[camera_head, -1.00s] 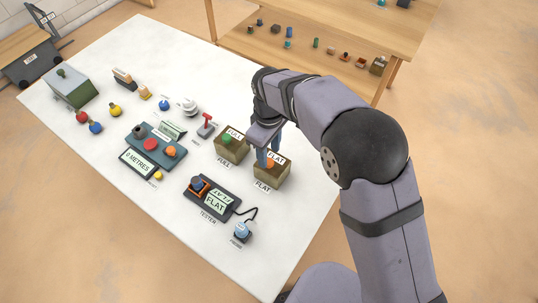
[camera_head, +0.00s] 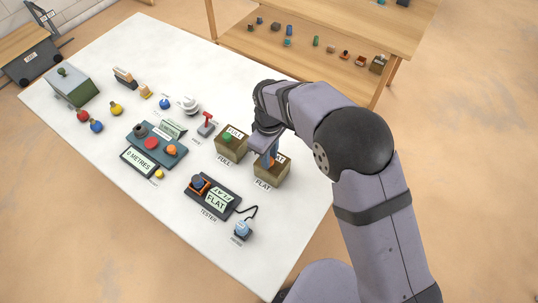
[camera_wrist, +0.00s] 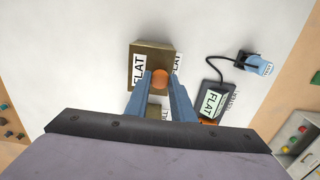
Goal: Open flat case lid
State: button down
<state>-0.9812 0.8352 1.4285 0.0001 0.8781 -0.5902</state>
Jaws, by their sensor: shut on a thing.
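The flat case is a brown box (camera_head: 272,176) marked FLAT, standing on the white table. It also shows in the wrist view (camera_wrist: 144,53), where its lid looks down. An orange round knob (camera_wrist: 160,79) is on the lid's near side. My gripper (camera_head: 268,159) is over the case. In the wrist view, the blue fingers of my gripper (camera_wrist: 160,82) are shut on the orange knob, one on each side.
A matching case (camera_head: 228,150) marked FULL, with a green knob, stands close to the left. A dark tester (camera_head: 212,196) reading FLAT and a corded blue probe (camera_head: 242,230) are in front. A grey panel (camera_head: 157,146) with buttons is further left.

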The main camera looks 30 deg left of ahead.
jog(key=w, duration=0.7)
jog(key=c, duration=1.5)
grip_release()
jog(key=shift+r+b, duration=0.95)
jog(key=shift+r, duration=2.75)
